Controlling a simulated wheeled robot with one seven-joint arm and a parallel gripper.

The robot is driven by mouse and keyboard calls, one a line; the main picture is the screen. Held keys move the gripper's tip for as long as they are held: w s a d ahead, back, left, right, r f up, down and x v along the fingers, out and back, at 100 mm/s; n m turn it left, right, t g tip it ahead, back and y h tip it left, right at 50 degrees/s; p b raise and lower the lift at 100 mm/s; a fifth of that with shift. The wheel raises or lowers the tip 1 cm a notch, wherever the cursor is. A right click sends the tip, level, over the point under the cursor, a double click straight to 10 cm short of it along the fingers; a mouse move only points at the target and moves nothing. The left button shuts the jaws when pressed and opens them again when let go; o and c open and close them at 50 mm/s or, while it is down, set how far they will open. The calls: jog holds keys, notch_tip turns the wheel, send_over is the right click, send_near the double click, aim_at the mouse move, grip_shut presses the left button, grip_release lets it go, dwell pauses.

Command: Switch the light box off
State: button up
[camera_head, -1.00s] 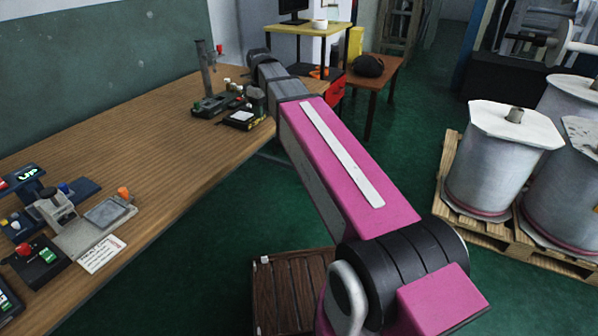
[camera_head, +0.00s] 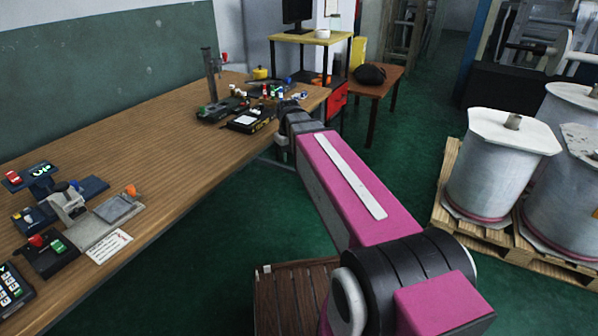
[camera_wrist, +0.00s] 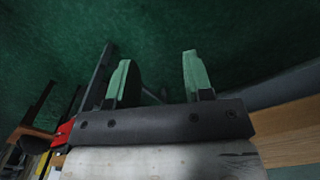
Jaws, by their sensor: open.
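I cannot tell for sure which thing on the wooden workbench is the light box. A black device with a white panel (camera_head: 243,121) sits near the bench's right edge, in front of a dark upright stand. A grey unit with a square plate and an orange knob (camera_head: 112,212) sits on the near left of the bench. No switch state can be made out. My gripper (camera_wrist: 157,57) is open and empty in the wrist view, its two green fingers apart over green floor. In the head view the end of my arm is by the bench's right edge and the gripper is hidden.
The workbench (camera_head: 150,150) has a wide bare middle. Red and green buttons (camera_head: 47,243) and a keypad (camera_head: 12,285) lie at its near left. A small brown table (camera_head: 385,85) stands beyond, wrapped rolls on a pallet (camera_head: 460,200) at right, a slatted crate (camera_head: 290,290) below.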

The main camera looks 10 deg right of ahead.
jog(key=s+d+f+m, duration=0.1)
jog(key=s+d+f, duration=0.2)
jog(key=f, duration=0.2)
jog(key=shift+s, duration=0.15)
jog(key=s+d+f+m, duration=0.4)
jog(key=s+d+f, duration=0.1)
jog(key=s+f, duration=0.4)
jog(key=shift+d+f, duration=0.2)
jog(key=shift+d, duration=0.05)
jog(key=shift+o, duration=0.3)
dwell(1.1)
